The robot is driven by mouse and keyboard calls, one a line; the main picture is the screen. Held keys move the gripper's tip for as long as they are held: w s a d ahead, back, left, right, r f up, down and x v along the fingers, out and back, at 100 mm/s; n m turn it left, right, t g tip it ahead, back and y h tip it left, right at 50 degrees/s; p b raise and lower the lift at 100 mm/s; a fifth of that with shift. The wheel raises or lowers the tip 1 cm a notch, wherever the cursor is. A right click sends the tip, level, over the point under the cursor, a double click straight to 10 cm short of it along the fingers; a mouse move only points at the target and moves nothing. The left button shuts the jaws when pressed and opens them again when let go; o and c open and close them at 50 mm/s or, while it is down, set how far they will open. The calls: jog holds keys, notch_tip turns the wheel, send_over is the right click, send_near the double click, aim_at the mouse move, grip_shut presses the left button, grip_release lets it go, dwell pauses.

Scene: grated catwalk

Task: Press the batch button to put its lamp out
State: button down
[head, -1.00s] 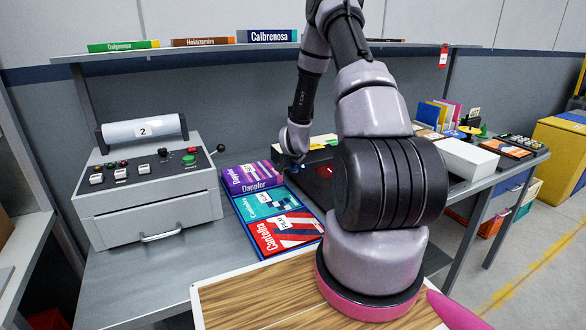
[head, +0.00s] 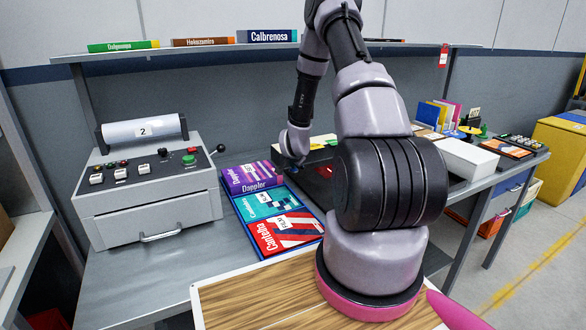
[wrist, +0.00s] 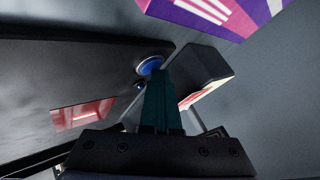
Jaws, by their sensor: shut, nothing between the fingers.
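A round blue button (wrist: 150,64) in a pale ring sits on a dark device, upper middle of the wrist view. A small blue spot (wrist: 138,85), perhaps its lamp, shows beside it; I cannot tell if it is lit. No batch label is readable. My gripper (wrist: 158,76) is shut and empty, its dark fingertips right at the button's lower edge in the picture; I cannot tell whether they touch. In the head view the wrist end (head: 295,140) hangs over the dark device (head: 318,175); the fingertips and button are hidden there.
A grey control machine (head: 150,205) with buttons and a roller stands at the left. Colourful boxes (head: 275,207) lie between it and the dark device. A white box (head: 467,158) is to the right. A shelf (head: 250,49) runs behind. A red plate (wrist: 83,115) shows near the button.

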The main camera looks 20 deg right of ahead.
jog(key=shift+r, duration=3.4)
notch_tip(320, 180, up, 14)
jog(key=n+y, duration=0.2)
send_over(293, 171)
jog(key=s+a, duration=0.3)
jog(key=a, duration=0.3)
jog(key=s+a+r+n+y, duration=0.15)
jog(key=s+a+r, duration=0.35)
jog(key=r, duration=0.5)
jog(key=s+a+r+n, duration=0.2)
jog(key=s+r, duration=0.1)
jog(key=s, duration=0.6)
jog(key=s+a+r+n+g+y, duration=0.1)
jog(key=s+r, duration=0.3)
jog(key=s, duration=0.5)
jog(key=s+a+r+n+y, duration=0.1)
jog(key=s+a+r+n, duration=0.2)
jog(key=s, duration=0.6)
jog(key=shift+s+a+r, duration=0.25)
jog(key=shift+s+r, duration=0.1)
jog(key=shift+r, duration=0.15)
